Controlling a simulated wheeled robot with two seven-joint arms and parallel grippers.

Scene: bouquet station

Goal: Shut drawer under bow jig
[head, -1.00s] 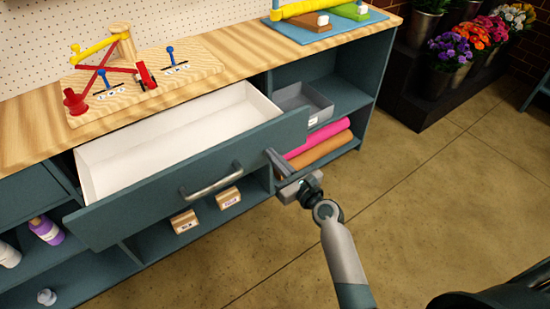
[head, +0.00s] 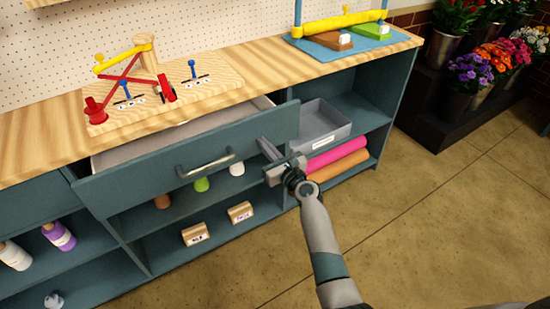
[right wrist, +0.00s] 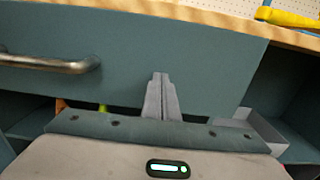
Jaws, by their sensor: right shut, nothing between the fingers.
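The drawer (head: 250,138) under the bow jig (head: 150,88) has a teal front and a metal bar handle (head: 208,165). It stands partly open, with a narrow strip of its inside showing behind the front. The bow jig sits on the wooden worktop above it. My right gripper (head: 266,148) is shut and empty at the right part of the drawer front, right of the handle. In the right wrist view its closed fingers (right wrist: 160,85) point at the drawer front; whether they touch it I cannot tell. My left gripper is not in view.
Below the drawer, open shelves hold small boxes (head: 195,234) and bottles (head: 60,236). A grey bin (head: 320,125) and pink and brown rolls (head: 335,155) lie in the cubby to the right. Flower buckets (head: 470,95) stand far right. The floor in front is clear.

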